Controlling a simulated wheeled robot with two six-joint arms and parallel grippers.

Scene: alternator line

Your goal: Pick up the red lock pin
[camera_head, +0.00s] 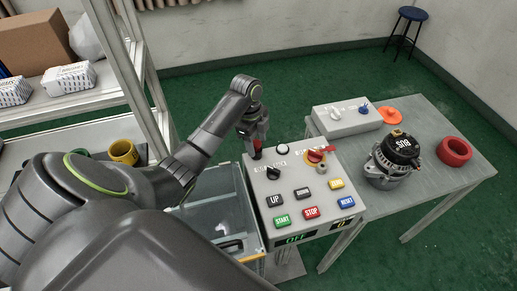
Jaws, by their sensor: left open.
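My left gripper (255,137) is over the back left corner of the grey control panel (263,198), pointing down. It is open. A small red part (257,151), which looks like the red lock pin, shows right at its fingertips. The fingers hide part of it, and I cannot tell whether they touch it. A red handle (316,156) sits at the back right of the panel. My right gripper is not in view.
The panel carries a black knob (273,172), a white button (282,149) and several coloured buttons. On the right, a grey table (432,185) holds an alternator (388,165), a red ring (454,152) and a grey box (345,122). Shelves stand left.

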